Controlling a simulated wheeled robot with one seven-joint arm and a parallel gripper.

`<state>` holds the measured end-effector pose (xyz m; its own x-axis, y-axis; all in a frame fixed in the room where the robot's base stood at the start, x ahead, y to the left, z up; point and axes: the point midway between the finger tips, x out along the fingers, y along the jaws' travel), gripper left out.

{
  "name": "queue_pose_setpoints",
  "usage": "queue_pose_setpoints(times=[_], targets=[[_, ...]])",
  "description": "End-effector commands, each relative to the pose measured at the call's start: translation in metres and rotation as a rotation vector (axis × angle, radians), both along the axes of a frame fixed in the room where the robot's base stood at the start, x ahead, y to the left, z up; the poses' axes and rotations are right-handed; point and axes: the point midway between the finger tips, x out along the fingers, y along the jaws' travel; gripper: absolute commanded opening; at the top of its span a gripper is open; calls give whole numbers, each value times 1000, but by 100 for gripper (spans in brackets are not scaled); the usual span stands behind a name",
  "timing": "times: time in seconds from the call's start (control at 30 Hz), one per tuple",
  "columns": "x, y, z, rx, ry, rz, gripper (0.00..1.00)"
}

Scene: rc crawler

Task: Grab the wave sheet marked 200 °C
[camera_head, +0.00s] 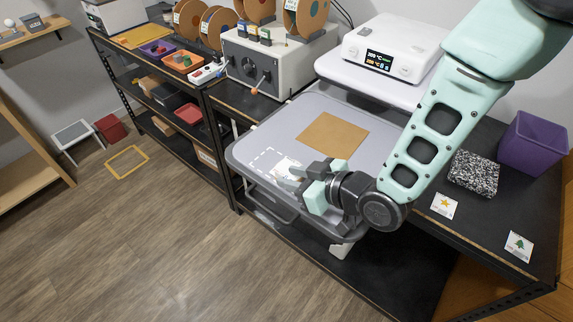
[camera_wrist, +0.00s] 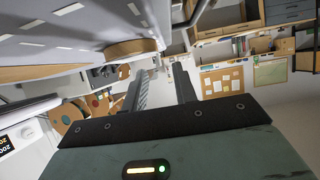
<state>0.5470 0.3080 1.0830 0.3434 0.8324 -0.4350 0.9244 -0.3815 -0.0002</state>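A brown square sheet (camera_head: 331,135) lies on the tray. A white device (camera_head: 392,48) with a lit display stands behind. A star card (camera_head: 445,204), a tree card (camera_head: 518,246), a speckled block (camera_head: 474,173) and a purple bin (camera_head: 534,143) are on the right.

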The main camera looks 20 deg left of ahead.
Motion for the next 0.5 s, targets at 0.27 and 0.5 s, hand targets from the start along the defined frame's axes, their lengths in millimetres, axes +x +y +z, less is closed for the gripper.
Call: queue_pose_setpoints(times=[0.27, 0.5], targets=[[10, 24, -10, -1, 0, -1, 28], [10, 25, -12, -1, 0, -1, 28]])
